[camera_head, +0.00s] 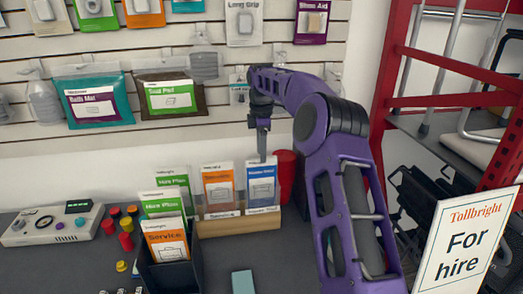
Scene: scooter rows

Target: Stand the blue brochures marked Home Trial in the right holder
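A blue and white brochure (262,187) stands upright in the right part of a clear-fronted holder with a wooden base (240,226). Its small heading is blurred but looks like Home Trial. An orange brochure (218,188) stands in the holder's left part, and a green one (173,183) shows beside it. My gripper (262,157) points down from above, its tip at the blue brochure's top edge. I see the fingers edge-on, so I cannot tell whether they grip it. A dark box (173,277) in front holds orange and green brochures.
A red cup (286,174) stands close behind the holder's right end. A teal block (243,282) lies in front on the dark counter. A For hire sign (467,242) and red rack (385,90) are at right. Coloured knobs (126,225) and a device (55,224) are at left.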

